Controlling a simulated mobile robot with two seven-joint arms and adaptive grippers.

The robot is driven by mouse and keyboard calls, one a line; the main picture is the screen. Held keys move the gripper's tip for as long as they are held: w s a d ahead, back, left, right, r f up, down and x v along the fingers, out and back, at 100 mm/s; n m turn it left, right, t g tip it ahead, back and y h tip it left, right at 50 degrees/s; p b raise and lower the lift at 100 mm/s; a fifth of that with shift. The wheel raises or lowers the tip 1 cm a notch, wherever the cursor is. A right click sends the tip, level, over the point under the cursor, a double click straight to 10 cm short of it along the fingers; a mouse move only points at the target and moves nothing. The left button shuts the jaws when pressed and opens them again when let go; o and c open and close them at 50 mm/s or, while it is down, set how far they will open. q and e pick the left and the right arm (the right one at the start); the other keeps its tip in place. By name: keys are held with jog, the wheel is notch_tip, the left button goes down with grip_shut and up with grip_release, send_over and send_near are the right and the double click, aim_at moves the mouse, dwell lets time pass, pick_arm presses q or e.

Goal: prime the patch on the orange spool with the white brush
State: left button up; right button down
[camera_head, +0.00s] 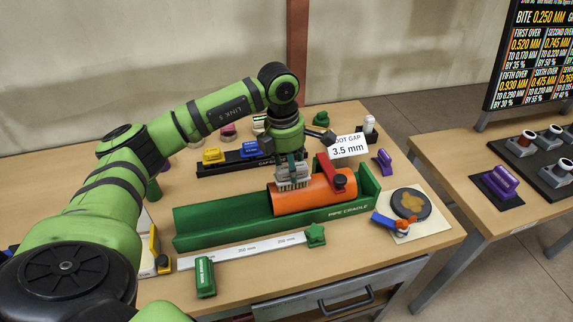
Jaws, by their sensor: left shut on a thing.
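The orange spool (310,200) lies on its side in the right part of the green pipe cradle (220,222). My left gripper (291,163) points down over the spool's left part. It is shut on a pale grey-white block with a ridged lower edge, which looks like the white brush (293,182). The brush is at the spool's upper side; I cannot tell whether it touches. I cannot make out the patch, which may be hidden by the brush. My right gripper is not in view.
A red piece (325,170) stands at the spool's right part. A white card reading 3.5 mm (349,147) is behind it. A ruler (245,249) lies in front of the cradle. A grey disc (410,204) sits right. Yellow and blue blocks (249,149) stand behind.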

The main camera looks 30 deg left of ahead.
pick_arm(q)
jog(key=shift+w+d+r, duration=0.1)
jog(key=shift+w+d, duration=0.4)
jog(key=shift+s+a+b, duration=0.3)
jog(key=shift+s+a, duration=0.65)
jog(key=shift+s, duration=0.1)
jog(key=shift+w+d+f, duration=0.2)
jog(key=shift+w+d, duration=0.85)
jog(key=shift+w, duration=0.05)
jog(key=shift+s+a+b, duration=0.35)
jog(key=shift+s+a, duration=0.7)
jog(key=shift+s, duration=0.05)
jog(key=shift+w+d+r, duration=0.15)
jog(key=shift+w+d, duration=0.9)
jog(key=shift+w, duration=0.15)
jog(key=shift+s+a+b, duration=0.45)
jog(key=shift+s+a, duration=0.55)
jog(key=shift+s, duration=0.2)
jog(key=shift+w, duration=0.1)
